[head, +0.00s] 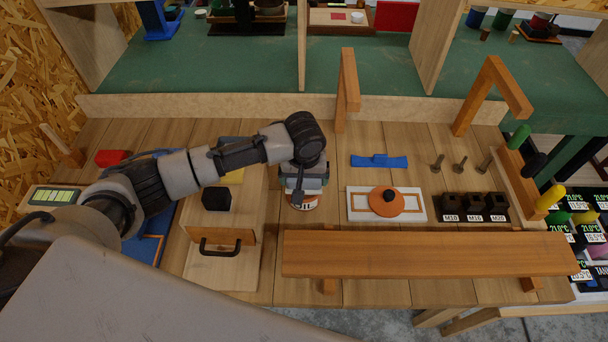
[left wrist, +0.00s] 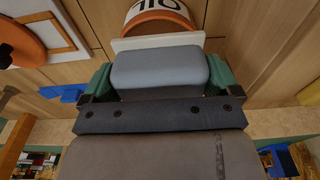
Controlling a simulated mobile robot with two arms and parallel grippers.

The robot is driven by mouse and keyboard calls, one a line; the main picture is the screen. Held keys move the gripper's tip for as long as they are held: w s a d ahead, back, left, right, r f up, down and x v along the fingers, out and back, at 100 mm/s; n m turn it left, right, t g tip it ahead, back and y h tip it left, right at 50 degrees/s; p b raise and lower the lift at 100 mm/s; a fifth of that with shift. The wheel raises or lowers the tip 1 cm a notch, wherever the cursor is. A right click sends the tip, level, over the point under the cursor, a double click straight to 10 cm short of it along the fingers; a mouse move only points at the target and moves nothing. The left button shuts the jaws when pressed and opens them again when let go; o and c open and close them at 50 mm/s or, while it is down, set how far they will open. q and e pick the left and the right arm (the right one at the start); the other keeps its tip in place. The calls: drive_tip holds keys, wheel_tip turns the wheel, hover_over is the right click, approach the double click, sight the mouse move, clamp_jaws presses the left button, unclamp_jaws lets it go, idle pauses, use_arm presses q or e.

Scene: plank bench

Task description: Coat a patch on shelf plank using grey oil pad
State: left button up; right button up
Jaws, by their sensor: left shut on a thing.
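My left gripper (head: 304,183) is shut on the grey oil pad (left wrist: 160,68), a grey block with a white layer (left wrist: 155,41) on its far side, held between green fingers. The oil tin (head: 303,204), with an orange rim and dark lettering, is right under the gripper; it also shows in the left wrist view (left wrist: 158,18). I cannot tell whether the pad touches the tin. The shelf plank (head: 425,253), a long orange-brown board, lies across the bench's front right on supports. The right gripper is not in view.
An orange disc with a black knob (head: 386,203) sits on a white framed plate (head: 417,212). A blue piece (head: 379,161), upright bolts (head: 460,164) and black M-labelled blocks (head: 475,203) stand behind the plank. A handled wooden box (head: 225,262) is left of the tin.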

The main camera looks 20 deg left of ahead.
use_arm(q)
drive_tip(key=shift+s+f+p, duration=0.15)
drive_tip(key=shift+f+p, duration=0.05)
drive_tip(key=shift+p, duration=0.35)
idle(1.7)
drive_tip(key=shift+r, duration=0.1)
wheel_tip(320, 180, up, 7)
drive_tip(key=p, duration=0.8)
drive_tip(key=shift+r+p, duration=0.1)
drive_tip(key=shift+p, duration=0.3)
idle(0.4)
